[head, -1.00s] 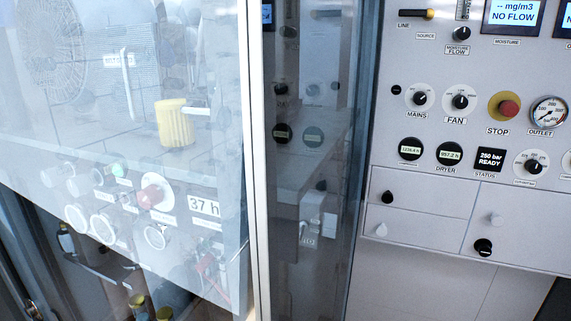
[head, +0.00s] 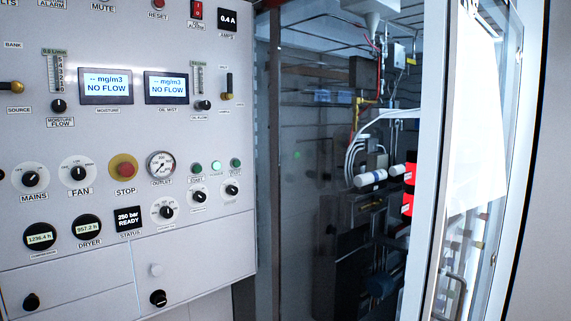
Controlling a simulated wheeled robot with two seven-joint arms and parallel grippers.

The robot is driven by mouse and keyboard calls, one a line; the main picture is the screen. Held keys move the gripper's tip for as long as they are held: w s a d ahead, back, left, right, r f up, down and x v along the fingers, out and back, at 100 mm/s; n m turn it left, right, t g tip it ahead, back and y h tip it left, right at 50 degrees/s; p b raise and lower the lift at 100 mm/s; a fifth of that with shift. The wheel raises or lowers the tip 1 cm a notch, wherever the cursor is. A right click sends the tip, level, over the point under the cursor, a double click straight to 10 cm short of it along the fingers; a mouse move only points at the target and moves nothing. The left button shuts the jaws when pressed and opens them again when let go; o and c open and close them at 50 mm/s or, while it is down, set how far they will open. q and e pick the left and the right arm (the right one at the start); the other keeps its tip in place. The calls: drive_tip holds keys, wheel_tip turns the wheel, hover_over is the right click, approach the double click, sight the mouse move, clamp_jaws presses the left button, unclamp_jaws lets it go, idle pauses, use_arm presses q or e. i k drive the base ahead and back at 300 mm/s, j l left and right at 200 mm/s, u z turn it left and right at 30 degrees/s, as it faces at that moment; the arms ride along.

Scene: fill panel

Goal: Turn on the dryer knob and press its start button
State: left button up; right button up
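The grey control panel (head: 110,135) fills the left of the head view. A round hour meter (head: 87,232) labelled DRYER reads 957.2 h. Right of it are three dark rotary knobs on white dials: a left one (head: 165,212), a middle one (head: 199,196) and a right one (head: 232,190). Their small labels are too blurred to tell which is the dryer knob. Above them are a green button (head: 196,168), a pale lamp or button (head: 216,166) and another green button (head: 235,163). START seems to show under the green ones. Neither gripper is in view.
A red STOP button (head: 123,167) and the MAINS (head: 30,179) and FAN (head: 78,174) knobs sit to the left. The status display (head: 128,219) reads 250 bar READY. An open-looking bay (head: 330,190) with pipes lies right of the panel, beside a white-framed glass door (head: 480,130).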

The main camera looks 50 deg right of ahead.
sight(231, 190)
drive_tip(key=z, duration=1.35)
drive_tip(key=i, duration=0.05)
